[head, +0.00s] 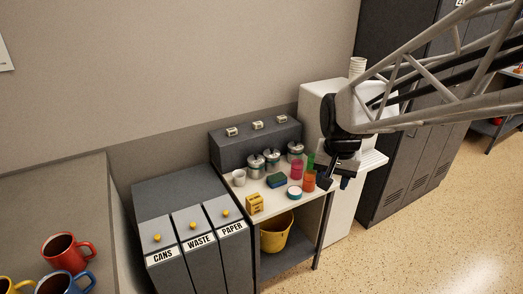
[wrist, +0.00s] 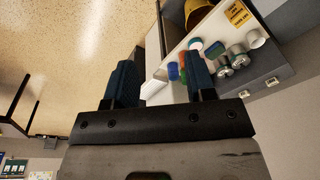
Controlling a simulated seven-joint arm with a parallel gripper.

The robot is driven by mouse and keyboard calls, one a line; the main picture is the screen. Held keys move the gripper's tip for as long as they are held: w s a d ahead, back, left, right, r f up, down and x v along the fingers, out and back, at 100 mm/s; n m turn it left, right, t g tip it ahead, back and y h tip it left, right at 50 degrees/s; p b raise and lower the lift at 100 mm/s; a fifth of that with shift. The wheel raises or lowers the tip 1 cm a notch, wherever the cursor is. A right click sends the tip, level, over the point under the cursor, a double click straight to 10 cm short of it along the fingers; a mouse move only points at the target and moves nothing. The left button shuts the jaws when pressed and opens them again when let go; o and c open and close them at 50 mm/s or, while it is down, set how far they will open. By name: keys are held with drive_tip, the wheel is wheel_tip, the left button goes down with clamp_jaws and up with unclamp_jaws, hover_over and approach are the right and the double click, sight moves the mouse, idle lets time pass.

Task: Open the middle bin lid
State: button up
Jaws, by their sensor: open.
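Three dark grey bins stand side by side at the lower left in the head view, labelled CANS, WASTE and PAPER. The middle bin lid (head: 193,220), above the WASTE label, is light grey with a yellow knob (head: 193,225) and looks shut. The CANS lid (head: 156,242) and the PAPER lid (head: 224,211) also look shut, each with a yellow knob. My gripper (head: 328,183) is to the right of the bins, above the right end of the small table. In the wrist view its two blue fingers (wrist: 162,84) are apart with nothing between them. The bins do not show there.
The small table (head: 265,205) beside the bins holds canisters, cups, a blue sponge and a yellow box. A yellow bucket (head: 277,232) sits on its lower shelf. A counter (head: 60,190) with mugs stands left of the bins. The floor (head: 420,240) at right is clear.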

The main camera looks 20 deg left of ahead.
drive_tip(key=w+a+f, duration=0.3)
drive_tip(key=a, duration=0.3)
drive_tip(key=w+a+f, duration=0.3)
drive_tip(key=a, duration=0.3)
drive_tip(key=g, duration=0.2)
hover_over(193, 224)
wheel_tip(193, 224, down, 22)
drive_tip(key=shift+a+f, duration=0.15)
drive_tip(key=shift+f, duration=0.1)
drive_tip(key=shift+f, duration=0.15)
drive_tip(key=shift+f, duration=3.75)
clamp_jaws()
